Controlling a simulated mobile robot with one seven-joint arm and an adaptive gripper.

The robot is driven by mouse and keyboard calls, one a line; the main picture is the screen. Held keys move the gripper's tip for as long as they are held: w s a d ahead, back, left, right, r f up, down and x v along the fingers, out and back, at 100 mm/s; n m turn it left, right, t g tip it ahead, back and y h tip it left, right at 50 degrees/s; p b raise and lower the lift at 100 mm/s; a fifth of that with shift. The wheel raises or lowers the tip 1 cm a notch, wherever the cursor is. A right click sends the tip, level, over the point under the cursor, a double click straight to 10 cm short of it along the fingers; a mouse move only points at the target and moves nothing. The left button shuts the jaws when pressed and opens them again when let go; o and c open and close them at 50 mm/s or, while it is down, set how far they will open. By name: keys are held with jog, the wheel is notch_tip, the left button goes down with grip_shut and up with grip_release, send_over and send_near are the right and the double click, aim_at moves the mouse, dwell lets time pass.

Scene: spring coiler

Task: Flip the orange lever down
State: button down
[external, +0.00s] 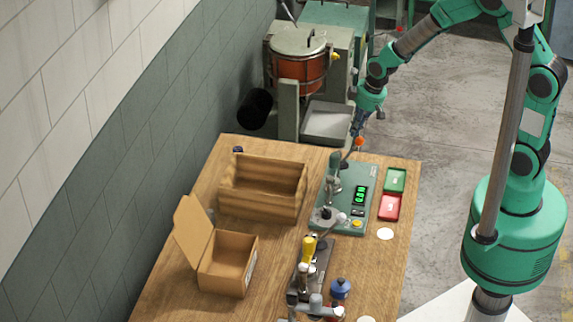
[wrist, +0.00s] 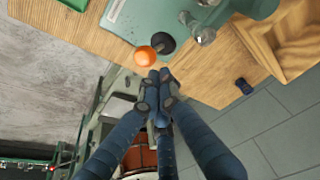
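The orange lever shows as a round orange knob (external: 358,142) at the far end of the green spring coiler (external: 350,214) on the wooden table. In the wrist view the orange knob (wrist: 145,56) sits beside a dark round part on the green machine. My gripper (external: 357,128) is just above and beyond the knob in the external view. In the wrist view my gripper's blue fingers (wrist: 155,84) are drawn together with their tips close to the knob. No object shows between them. I cannot tell whether the tips touch the knob.
A wooden crate (external: 263,203) stands left of the coiler, with an open cardboard box (external: 227,262) nearer. A lever tool with a yellow handle (external: 309,245) and a blue pot (external: 340,289) stand in front. Green (external: 396,180) and red (external: 390,207) trays lie at right.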

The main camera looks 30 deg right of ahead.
jog(key=shift+s+d+f, duration=0.5)
jog(key=shift+s+d, duration=0.25)
jog(key=shift+s, duration=0.1)
jog(key=shift+s+d+f, duration=0.15)
jog(key=shift+s+f, duration=0.05)
jog(key=shift+s, duration=0.05)
jog(key=shift+s+f, duration=0.1)
jog(key=shift+f, duration=0.05)
jog(key=shift+w+r, duration=0.35)
jog(key=shift+r, duration=0.1)
notch_tip(320, 180, up, 3)
jog(key=w+a+p, duration=0.1)
jog(key=w+a, duration=0.1)
jog(key=w, duration=0.1)
send_near(362, 138)
jog(key=shift+s+d+r+p, duration=0.15)
jog(key=shift+s+d, duration=0.05)
jog(key=shift+d, duration=0.55)
jog(key=shift+s+d+r+p, duration=0.15)
jog(key=shift+s+d+r, duration=0.05)
jog(key=shift+d, duration=0.5)
